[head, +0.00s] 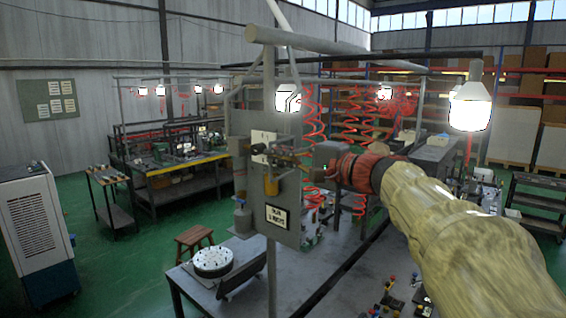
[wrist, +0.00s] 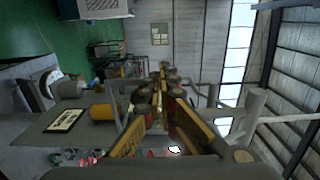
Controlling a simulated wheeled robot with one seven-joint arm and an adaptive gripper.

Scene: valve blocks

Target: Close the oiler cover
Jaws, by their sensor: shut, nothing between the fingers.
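A grey upright panel (head: 288,195) stands at the middle of the head view. Near its top edge are small brass and dark fittings, with an amber cup (head: 271,186) below them, which looks like the oiler. My gripper (head: 283,157) comes in from the right, its tips close to these fittings. In the wrist view, turned sideways, the cup shows as a yellow cylinder (wrist: 102,112) left of my gripper (wrist: 162,84). The yellow-edged fingers converge and are shut with nothing held. Contact with the fittings cannot be told. The oiler cover is too small to make out.
A black-framed sign (head: 276,217) is on the panel below the cup. A lamp (head: 470,108) hangs above my arm.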

